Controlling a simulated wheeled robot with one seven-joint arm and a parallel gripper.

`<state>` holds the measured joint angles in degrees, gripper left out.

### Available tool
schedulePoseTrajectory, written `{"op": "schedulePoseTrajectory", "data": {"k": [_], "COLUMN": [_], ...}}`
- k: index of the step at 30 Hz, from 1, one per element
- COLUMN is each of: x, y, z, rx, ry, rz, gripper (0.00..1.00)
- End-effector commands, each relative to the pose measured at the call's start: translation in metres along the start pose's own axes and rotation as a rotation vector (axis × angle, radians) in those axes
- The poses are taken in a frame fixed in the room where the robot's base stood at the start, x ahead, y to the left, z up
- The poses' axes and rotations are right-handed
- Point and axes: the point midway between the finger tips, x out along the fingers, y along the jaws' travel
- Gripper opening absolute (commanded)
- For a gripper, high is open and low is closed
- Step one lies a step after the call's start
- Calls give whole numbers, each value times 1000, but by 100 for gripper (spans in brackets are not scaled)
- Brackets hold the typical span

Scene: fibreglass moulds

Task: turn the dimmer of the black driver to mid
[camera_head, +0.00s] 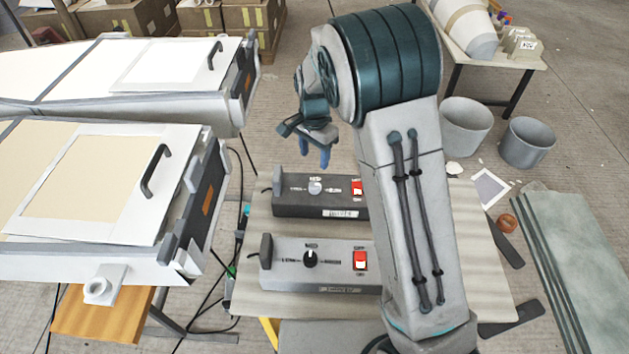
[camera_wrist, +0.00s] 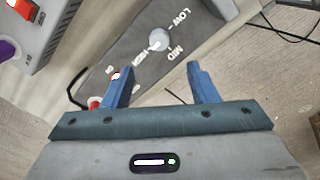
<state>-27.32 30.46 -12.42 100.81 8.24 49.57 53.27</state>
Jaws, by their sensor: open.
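The black driver (camera_head: 290,209) is a dark box on the table, the farther of two drivers in the head view. Its pale round dimmer knob (camera_head: 315,187) sits on its top face. In the wrist view the knob (camera_wrist: 160,39) has LOW, MID and HIGH printed around it; a white mark on it seems to face HIGH. My gripper (camera_head: 316,158) is open and empty, with blue fingers pointing down above and behind the black driver. In the wrist view my gripper (camera_wrist: 157,70) has its fingers apart, the knob showing beyond the gap between them. It appears clear of the knob.
A grey driver (camera_head: 290,278) with a black knob and red switch stands nearer on the table (camera_head: 255,300). The black driver's red switch (camera_head: 358,188) is beside my arm. White moulds (camera_head: 100,190) stand at left. Buckets (camera_head: 465,127) stand on the floor at right.

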Motion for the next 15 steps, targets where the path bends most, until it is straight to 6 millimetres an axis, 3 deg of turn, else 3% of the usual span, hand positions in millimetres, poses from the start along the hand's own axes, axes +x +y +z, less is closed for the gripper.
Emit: {"op": "schedulePoseTrajectory", "data": {"k": [9,15], "x": [69,98], "y": [1,1], "z": [0,0], "rx": [-1,-1], "ry": [-3,-1], "rz": [4,3], "gripper": [53,53]}}
